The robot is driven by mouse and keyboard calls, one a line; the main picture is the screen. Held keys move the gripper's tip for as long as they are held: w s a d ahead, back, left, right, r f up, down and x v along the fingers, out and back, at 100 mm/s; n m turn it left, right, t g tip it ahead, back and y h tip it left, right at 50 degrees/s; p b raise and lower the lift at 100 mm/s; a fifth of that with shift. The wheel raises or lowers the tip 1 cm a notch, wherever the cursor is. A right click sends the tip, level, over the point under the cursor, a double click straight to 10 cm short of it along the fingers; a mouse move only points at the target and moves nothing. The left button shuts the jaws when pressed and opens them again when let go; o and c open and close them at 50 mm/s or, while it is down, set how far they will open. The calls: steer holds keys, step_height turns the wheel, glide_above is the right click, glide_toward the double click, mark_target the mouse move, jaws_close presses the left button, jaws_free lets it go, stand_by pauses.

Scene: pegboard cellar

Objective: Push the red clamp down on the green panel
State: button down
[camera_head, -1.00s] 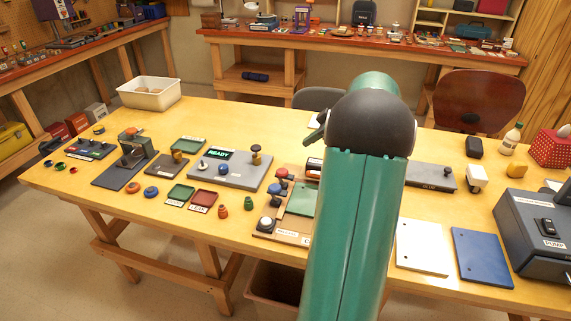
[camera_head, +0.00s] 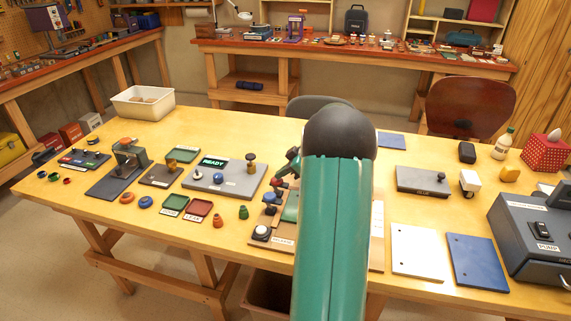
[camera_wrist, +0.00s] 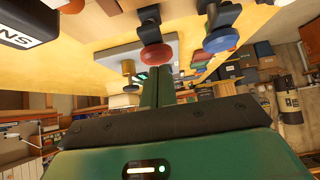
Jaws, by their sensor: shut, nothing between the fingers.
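The red clamp (camera_head: 280,184) is in the head view, just left of my arm, at the back edge of a wooden fixture. In the wrist view its round red knob (camera_wrist: 155,54) sits on a dark stem. The green panel (camera_head: 290,208) is partly hidden behind my arm. A clamp with a blue knob (camera_head: 270,197) stands beside the red one and also shows in the wrist view (camera_wrist: 221,40). My gripper (camera_wrist: 160,72) is shut and empty, with its fingertips close to the red knob. I cannot tell whether they touch.
A grey panel with a READY display (camera_head: 225,181) lies left of the fixture. Red and green trays (camera_head: 201,208) and small jars (camera_head: 218,221) are in front of it. White (camera_head: 417,252) and blue (camera_head: 477,262) plates lie to the right.

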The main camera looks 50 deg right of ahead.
mark_target(286, 185)
steer(key=shift+w+f, duration=0.1)
steer(key=shift+f, duration=0.1)
steer(key=shift+s+d+f, duration=0.15)
steer(key=shift+s+f, duration=0.2)
steer(key=shift+f, duration=0.25)
steer(key=shift+s+d+f, duration=0.1)
steer(key=shift+s+f, duration=0.2)
steer(key=shift+f, duration=0.35)
steer(key=shift+s+d+f, duration=0.15)
steer(key=shift+s+f, duration=0.2)
steer(key=shift+f, duration=0.25)
